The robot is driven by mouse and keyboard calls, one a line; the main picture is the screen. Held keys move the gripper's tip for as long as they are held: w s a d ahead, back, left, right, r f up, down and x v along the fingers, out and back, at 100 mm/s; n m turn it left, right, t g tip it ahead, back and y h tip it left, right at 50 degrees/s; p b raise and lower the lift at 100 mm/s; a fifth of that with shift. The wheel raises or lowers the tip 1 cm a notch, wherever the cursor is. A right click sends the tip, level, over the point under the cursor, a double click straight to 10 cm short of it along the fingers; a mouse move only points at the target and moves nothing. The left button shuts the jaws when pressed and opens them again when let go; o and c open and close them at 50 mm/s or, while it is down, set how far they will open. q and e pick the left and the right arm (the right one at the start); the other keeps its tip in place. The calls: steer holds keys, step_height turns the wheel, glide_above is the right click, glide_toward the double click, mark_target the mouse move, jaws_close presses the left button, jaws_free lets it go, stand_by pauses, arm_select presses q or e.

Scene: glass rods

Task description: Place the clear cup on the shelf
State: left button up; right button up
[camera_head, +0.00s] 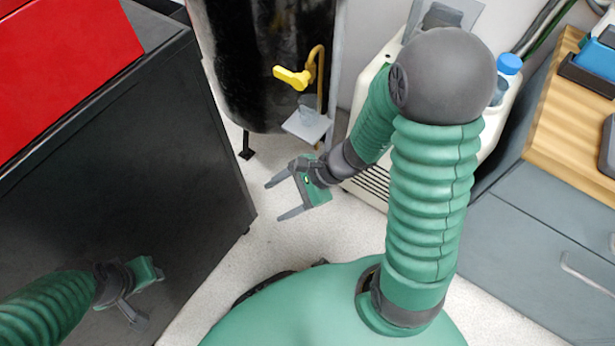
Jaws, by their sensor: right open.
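A small see-through greyish shape that looks like the clear cup (308,104) stands on a small pale ledge (305,126), just below a yellow tap on a black tank. My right gripper (274,201) is open and empty. It is below and a little left of the ledge, over the pale floor, with its fingers pointing left, apart from the cup. My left gripper (150,297) is at the lower left in front of the black cabinet, and its jaw opening is unclear. I cannot tell which surface is the task's shelf.
The black tank (262,60) with its yellow tap (292,77) stands at the back. A black cabinet (110,160) with a red top fills the left. A wooden counter (570,110) over grey drawers is at the right. Pale floor (225,255) is clear between.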

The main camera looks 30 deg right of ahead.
steer(key=s+d+n+g+h, duration=0.2)
steer(key=s+n+g+h, duration=0.15)
steer(key=s+n, duration=0.45)
steer(key=w+d+r+n+t+h, duration=0.2)
steer(key=w+d+n+h, duration=0.1)
steer(key=n, duration=0.7)
steer(key=w+h, duration=0.1)
steer(key=w, duration=0.1)
steer(key=shift+w+d+n+h, duration=0.3)
steer(key=shift+w+n+h, duration=0.05)
steer(key=shift+w+n, duration=0.05)
